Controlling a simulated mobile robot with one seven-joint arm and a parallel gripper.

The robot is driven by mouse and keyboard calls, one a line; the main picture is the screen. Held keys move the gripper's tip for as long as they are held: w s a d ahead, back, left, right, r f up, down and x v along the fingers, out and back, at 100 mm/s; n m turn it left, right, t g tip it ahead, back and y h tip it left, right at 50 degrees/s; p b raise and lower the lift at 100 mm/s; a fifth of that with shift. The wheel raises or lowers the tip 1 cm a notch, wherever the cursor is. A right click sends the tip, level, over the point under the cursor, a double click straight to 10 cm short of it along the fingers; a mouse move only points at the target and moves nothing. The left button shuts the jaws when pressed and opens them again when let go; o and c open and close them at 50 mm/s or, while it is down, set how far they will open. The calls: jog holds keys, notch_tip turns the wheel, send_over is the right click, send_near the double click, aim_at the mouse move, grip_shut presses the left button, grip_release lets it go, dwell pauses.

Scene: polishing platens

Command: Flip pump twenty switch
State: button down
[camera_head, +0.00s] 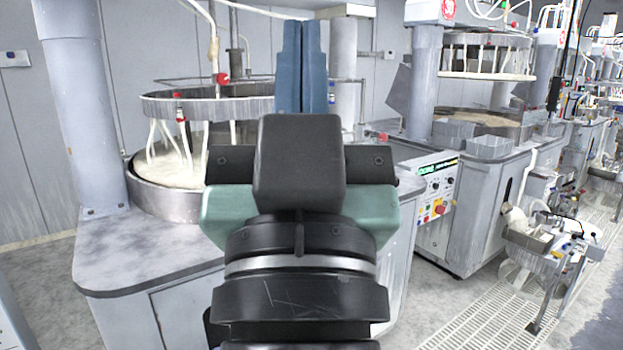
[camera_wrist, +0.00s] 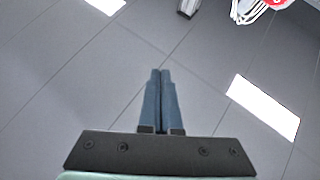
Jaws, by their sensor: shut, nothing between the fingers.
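My gripper (camera_head: 302,28) stands upright in the middle of the head view, its two blue fingers together and empty. In the wrist view my gripper (camera_wrist: 160,74) is shut with nothing between the fingers. A control panel (camera_head: 436,203) with a green display, several knobs and coloured buttons is on the front of the machine right of my gripper. The fingers are well apart from it and point up. I cannot tell which switch is for pump twenty; the panel's labels are too small to read.
A polishing platen (camera_head: 165,205) with a raised ring (camera_head: 240,108) and white hoses stands behind my gripper to the left, beside a grey column (camera_head: 83,110). More machines line the right. A floor grating (camera_head: 480,318) is at lower right. The wrist view shows grey panels and lights (camera_wrist: 263,107).

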jog(key=s+r, duration=0.1)
jog(key=s+r+t, duration=0.1)
jog(key=s, duration=0.1)
jog(key=shift+d+r, duration=0.25)
jog(key=shift+d, duration=0.05)
